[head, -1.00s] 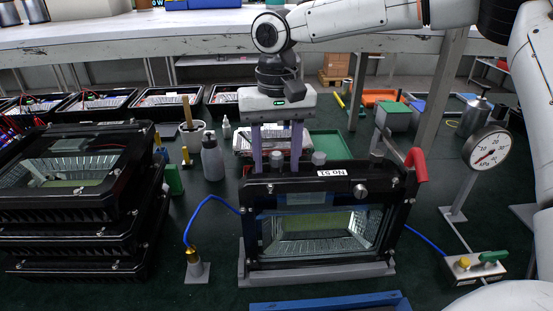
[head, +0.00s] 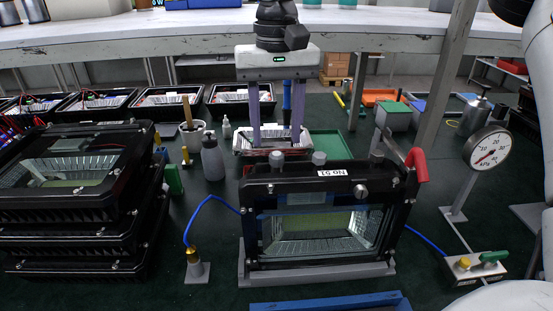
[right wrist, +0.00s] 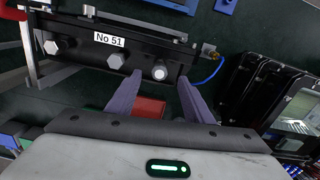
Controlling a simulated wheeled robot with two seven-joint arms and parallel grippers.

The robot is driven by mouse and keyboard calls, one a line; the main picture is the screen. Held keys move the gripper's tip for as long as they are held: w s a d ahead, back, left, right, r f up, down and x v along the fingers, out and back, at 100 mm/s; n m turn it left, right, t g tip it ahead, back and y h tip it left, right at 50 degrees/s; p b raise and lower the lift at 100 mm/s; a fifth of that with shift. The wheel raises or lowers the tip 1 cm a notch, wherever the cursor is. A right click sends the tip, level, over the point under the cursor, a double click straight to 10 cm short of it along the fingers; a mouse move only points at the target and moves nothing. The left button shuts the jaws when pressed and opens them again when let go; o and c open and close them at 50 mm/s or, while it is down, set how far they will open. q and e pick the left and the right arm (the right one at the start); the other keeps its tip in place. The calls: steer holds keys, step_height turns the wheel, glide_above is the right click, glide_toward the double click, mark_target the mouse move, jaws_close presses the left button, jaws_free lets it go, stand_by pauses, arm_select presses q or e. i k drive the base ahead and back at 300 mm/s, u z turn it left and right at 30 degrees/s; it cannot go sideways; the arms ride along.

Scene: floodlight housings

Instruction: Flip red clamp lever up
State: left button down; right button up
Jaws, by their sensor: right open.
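The red clamp lever (head: 416,163) stands at the upper right corner of the black floodlight housing (head: 250,232), which is labelled No 51 and held upright in a grey fixture. In the right wrist view the lever's red part (right wrist: 14,10) is cut off at the upper left corner. My right gripper (head: 275,150) is open and empty, pointing down behind the housing, left of the lever and well apart from it. In the right wrist view its purple fingers (right wrist: 155,80) spread below the housing's knobs. My left gripper is not in view.
A stack of black housings (head: 80,220) stands at the left. A pressure gauge (head: 487,150) and a valve block (head: 475,266) stand at the right. A blue hose (head: 213,200) runs to the housing.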

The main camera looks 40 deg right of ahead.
mark_target(416, 156)
steer(key=k, duration=1)
